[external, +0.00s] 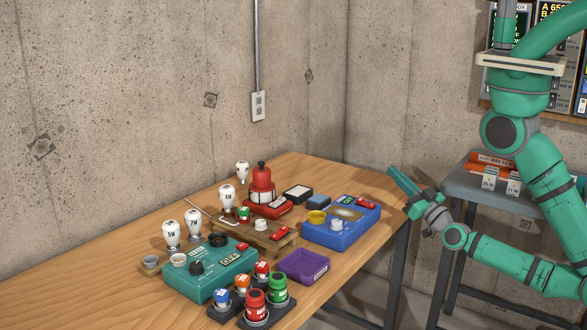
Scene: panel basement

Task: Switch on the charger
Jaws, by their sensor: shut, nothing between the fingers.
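A teal box (225,279) with a dark knob, a round dark socket, small print and a label that seems to read OFF sits near the front of the wooden table. A blue box (341,236) with a yellow round part, a metal plate and a red part stands to its right, farther back. I cannot tell for certain from the print which one is the charger. My gripper (393,173) is shut and empty by the table's right corner, its fingers pointing up and left. It is apart from both boxes.
Several white bulbs (194,224), a red lantern (262,184), a wooden rack (258,235), a purple tray (304,267) and coloured jars on dark bases (278,289) crowd the table (100,275). A grey side table (462,183) stands right. The table's left part is clear.

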